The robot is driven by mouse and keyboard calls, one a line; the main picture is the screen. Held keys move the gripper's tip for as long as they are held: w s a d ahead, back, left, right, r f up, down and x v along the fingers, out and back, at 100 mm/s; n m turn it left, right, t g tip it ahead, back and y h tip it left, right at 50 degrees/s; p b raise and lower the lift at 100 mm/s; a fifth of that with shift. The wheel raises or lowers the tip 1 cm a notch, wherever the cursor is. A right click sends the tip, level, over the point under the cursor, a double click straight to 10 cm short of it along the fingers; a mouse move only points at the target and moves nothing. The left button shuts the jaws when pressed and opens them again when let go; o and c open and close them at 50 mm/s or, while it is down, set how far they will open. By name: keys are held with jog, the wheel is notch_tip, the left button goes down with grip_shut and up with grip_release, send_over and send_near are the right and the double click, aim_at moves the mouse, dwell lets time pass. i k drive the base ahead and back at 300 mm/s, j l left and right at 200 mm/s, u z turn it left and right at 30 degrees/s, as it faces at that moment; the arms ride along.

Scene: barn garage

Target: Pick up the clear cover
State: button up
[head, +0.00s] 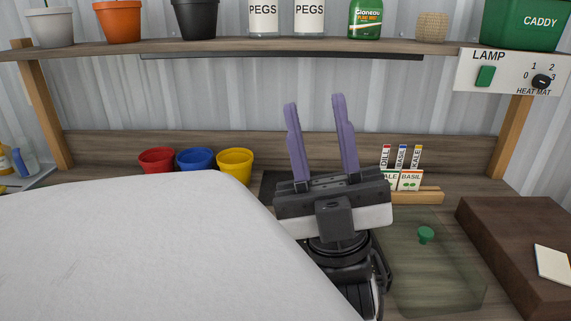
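The clear cover (445,273) is a see-through, faintly green lid with a small green knob (426,235) on top. It rests on the bench at the right, and its left side is partly hidden behind my gripper's wrist. My gripper (314,101) points up and away with its two purple fingers spread apart. Nothing shows between the fingers. It is left of the knob and apart from it, in front of the bench's back board. Whether anything lies under the cover is unclear.
A brown block (515,250) with a pale card stands right of the cover. Seed packets (409,179) sit in a wooden holder behind it. Red, blue and yellow pots (235,165) stand back left. A loaded shelf (300,45) and lamp panel (512,72) overhang the bench.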

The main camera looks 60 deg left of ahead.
aim_at(433, 276)
jog(key=k+u, duration=0.35)
jog(key=k+j+u, duration=0.1)
jog(key=u, duration=0.2)
jog(key=k+j+u, duration=0.35)
jog(key=i+l, duration=0.1)
